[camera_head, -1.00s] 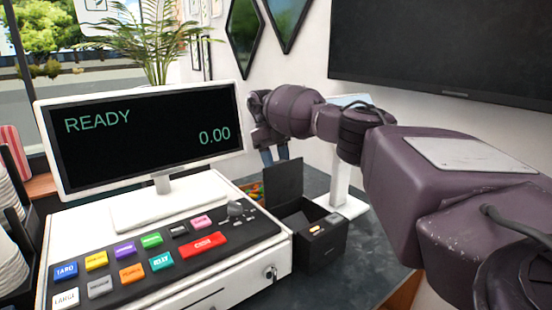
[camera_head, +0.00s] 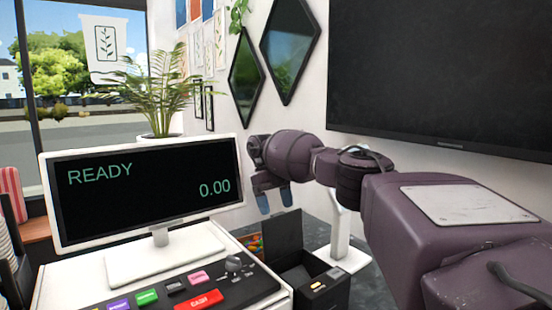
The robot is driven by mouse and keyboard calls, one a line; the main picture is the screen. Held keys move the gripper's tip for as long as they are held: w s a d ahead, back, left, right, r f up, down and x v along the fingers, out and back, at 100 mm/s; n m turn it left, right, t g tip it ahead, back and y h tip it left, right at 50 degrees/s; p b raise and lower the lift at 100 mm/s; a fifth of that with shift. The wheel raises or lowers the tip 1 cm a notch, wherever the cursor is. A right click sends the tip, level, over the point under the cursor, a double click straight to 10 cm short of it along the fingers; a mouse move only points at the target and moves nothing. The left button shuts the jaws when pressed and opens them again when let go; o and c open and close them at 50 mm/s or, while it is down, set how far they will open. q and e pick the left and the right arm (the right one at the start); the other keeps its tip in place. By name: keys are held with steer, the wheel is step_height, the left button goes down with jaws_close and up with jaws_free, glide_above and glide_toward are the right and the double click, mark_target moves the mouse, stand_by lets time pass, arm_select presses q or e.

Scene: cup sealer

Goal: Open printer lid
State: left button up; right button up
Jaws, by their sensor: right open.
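The small black printer (camera_head: 318,284) stands on the dark counter just right of the cash register. Its lid (camera_head: 283,233) is raised, standing upright at the back, and the inside shows dark. My right gripper (camera_head: 274,203) hangs above and behind the lid, fingers pointing down and spread apart, with nothing between them. It looks apart from the lid. My left gripper is not in view.
The white register (camera_head: 262,299) with coloured keys and its screen (camera_head: 145,190) stand left of the printer. A white stand (camera_head: 345,245) is close behind it on the right. A potted plant (camera_head: 160,95) is at the back. A large dark wall screen (camera_head: 450,70) hangs at the upper right.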

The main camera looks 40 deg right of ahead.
step_height(320, 180, up, 17)
steer(key=p, duration=0.7)
steer(key=shift+r, duration=0.1)
steer(key=shift+s+a, duration=0.1)
